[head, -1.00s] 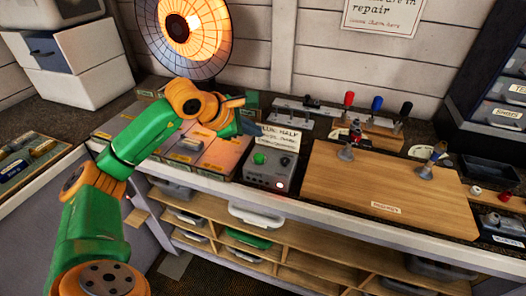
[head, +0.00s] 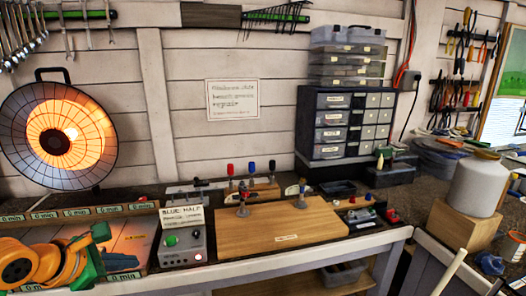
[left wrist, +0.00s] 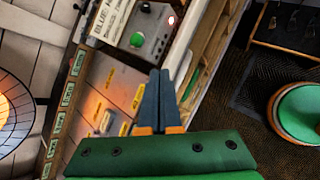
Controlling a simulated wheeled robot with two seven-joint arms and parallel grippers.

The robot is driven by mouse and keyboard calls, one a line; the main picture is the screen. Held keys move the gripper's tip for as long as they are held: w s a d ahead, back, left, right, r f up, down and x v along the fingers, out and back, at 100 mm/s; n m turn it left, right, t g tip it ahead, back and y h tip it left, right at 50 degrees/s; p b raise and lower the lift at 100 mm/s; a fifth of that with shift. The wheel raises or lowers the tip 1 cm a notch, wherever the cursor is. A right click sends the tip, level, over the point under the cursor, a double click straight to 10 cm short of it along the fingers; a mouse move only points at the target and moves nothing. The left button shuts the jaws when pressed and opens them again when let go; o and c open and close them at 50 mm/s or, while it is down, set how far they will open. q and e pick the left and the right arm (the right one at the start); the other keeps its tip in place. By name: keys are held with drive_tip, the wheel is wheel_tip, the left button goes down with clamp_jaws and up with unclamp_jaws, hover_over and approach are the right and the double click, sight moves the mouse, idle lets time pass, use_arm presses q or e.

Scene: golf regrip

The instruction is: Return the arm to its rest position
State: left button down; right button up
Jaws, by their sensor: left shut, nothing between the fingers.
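My left arm shows at the lower left of the head view, green and orange. Its gripper (head: 112,262) is over the labelled mat (head: 130,236) at the left end of the bench. In the left wrist view the two dark fingers (left wrist: 157,100) are together with nothing between them. The mat shows beyond them in that view, with small yellow-labelled pieces on it. My right arm and its gripper are in neither view.
A lit round heater lamp (head: 56,137) stands at the back left. A grey control box (head: 184,245) with a green button sits beside a wooden board (head: 280,228) with clamps. A drawer cabinet (head: 345,125) stands behind. A white container (head: 478,184) stands at the right.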

use_arm(q)
drive_tip(key=w+d+f+n+t+h, duration=0.2)
drive_tip(key=w+d+f+n+h, duration=0.2)
drive_tip(key=d+f+n+h, duration=0.6)
drive_tip(key=s+a+f+n+y, duration=0.2)
drive_tip(key=s+f+n+y, duration=0.15)
drive_tip(key=f+n, duration=0.45)
drive_tip(key=s+a+f+n+y, duration=0.2)
drive_tip(key=s+f+n+y, duration=0.15)
drive_tip(key=f+n, duration=0.45)
drive_tip(key=s+a+f+n+y, duration=0.2)
drive_tip(key=s+f+n+y, duration=0.15)
drive_tip(key=f+n, duration=0.45)
drive_tip(key=s+d+f+n+g, duration=0.2)
drive_tip(key=s+f, duration=0.3)
drive_tip(key=s, duration=0.5)
drive_tip(key=s+d+f+n+g+y, duration=0.1)
drive_tip(key=s+f+n+g, duration=0.3)
drive_tip(key=s, duration=0.7)
drive_tip(key=s+d+f+n+g+y, duration=0.1)
drive_tip(key=s+d+f+n+g, duration=0.1)
drive_tip(key=s+f+n+g, duration=0.2)
drive_tip(key=s+f, duration=0.3)
drive_tip(key=s, duration=0.3)
drive_tip(key=shift+s+d+f, duration=0.15)
drive_tip(key=shift+d+f, duration=0.15)
drive_tip(key=shift+f, duration=0.1)
drive_tip(key=shift+y, duration=0.25)
